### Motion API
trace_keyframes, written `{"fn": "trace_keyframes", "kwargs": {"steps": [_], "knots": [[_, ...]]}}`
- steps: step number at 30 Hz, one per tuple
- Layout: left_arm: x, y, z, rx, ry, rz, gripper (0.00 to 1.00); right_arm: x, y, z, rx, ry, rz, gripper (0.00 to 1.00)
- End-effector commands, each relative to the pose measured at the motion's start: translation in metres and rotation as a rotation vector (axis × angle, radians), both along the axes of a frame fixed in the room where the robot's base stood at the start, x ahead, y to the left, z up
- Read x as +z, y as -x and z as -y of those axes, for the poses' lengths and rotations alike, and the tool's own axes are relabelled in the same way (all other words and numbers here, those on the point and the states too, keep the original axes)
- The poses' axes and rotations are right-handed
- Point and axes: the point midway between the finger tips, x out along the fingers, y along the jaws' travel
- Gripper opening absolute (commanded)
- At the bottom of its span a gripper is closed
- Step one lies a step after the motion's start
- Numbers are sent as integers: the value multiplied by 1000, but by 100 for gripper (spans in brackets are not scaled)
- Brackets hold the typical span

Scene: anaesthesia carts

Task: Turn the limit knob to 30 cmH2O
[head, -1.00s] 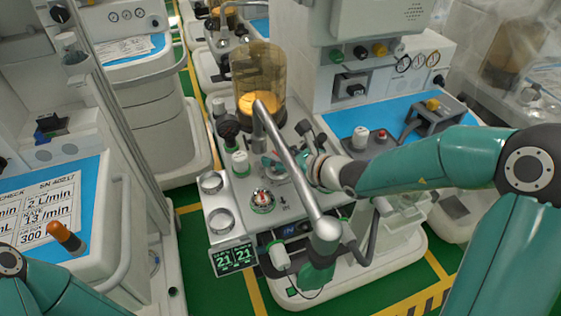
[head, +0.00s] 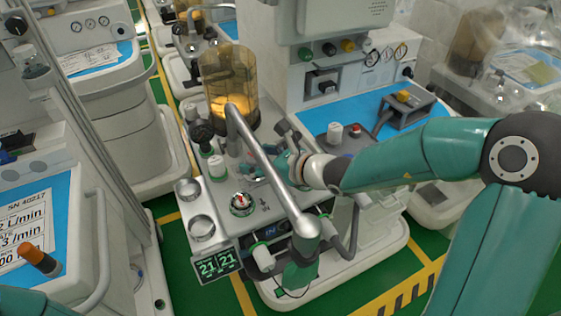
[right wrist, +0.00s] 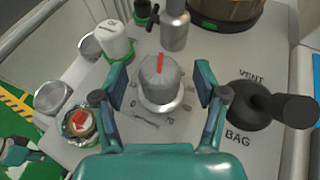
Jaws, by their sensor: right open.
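The limit knob (right wrist: 158,84) is grey with a red line across its top, and it stands on a numbered dial plate. In the right wrist view, the red line points away from me. My right gripper (right wrist: 161,76) is open, with one finger on each side of the knob and a visible gap on both sides. In the head view, my right gripper (head: 272,170) is over the cart's top panel, partly behind the slanted grey pipe.
A black VENT/BAG lever (right wrist: 283,109) is right of the knob. A white knob (right wrist: 115,40) and a round dial with a red arrow (right wrist: 80,123) are at left. The slanted grey pipe (head: 268,168) crosses the panel. An amber canister (head: 229,85) stands behind.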

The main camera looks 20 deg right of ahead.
Motion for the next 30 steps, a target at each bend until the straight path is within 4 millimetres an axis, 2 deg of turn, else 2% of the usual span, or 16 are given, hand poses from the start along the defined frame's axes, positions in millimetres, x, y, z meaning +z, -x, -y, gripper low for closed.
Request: {"fn": "trace_keyframes", "kwargs": {"steps": [9, 15, 21, 30], "knots": [[0, 0, 0, 0, 0, 0, 0, 25, 51, 29, -5, 2, 3, 72], [0, 0, 0, 0, 0, 0, 0, 35, 75, 42, -4, 0, 2, 72], [0, 0, 0, 0, 0, 0, 0, 39, 84, 45, -1, 0, 0, 72], [-1, 0, 0, 0, 0, 0, 0, 39, 84, 45, -1, 0, 0, 72]]}}
